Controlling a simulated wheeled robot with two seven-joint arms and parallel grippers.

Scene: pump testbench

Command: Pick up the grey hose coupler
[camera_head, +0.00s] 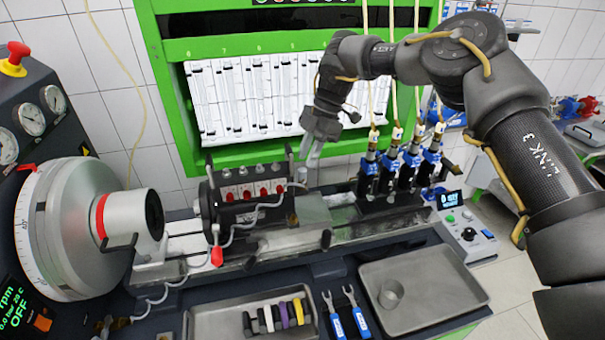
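My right gripper (311,156) reaches in from the right and points down over the bench, just above the right end of the red-and-grey valve block (254,190). Its two fingers are apart, with a narrow gap and nothing seen between them. A small grey fitting (300,176) sits just below the fingertips at the end of that block; I cannot tell whether it is the grey hose coupler. A grey, round, cup-like piece (391,294) stands in the right tray (440,282), well apart from the gripper. My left gripper is not in view.
Several blue-and-black injectors (408,168) with hoses stand right of the gripper. Two blue-handled wrenches (358,322) lie between the trays. A large grey dial drum (75,230) is at left.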

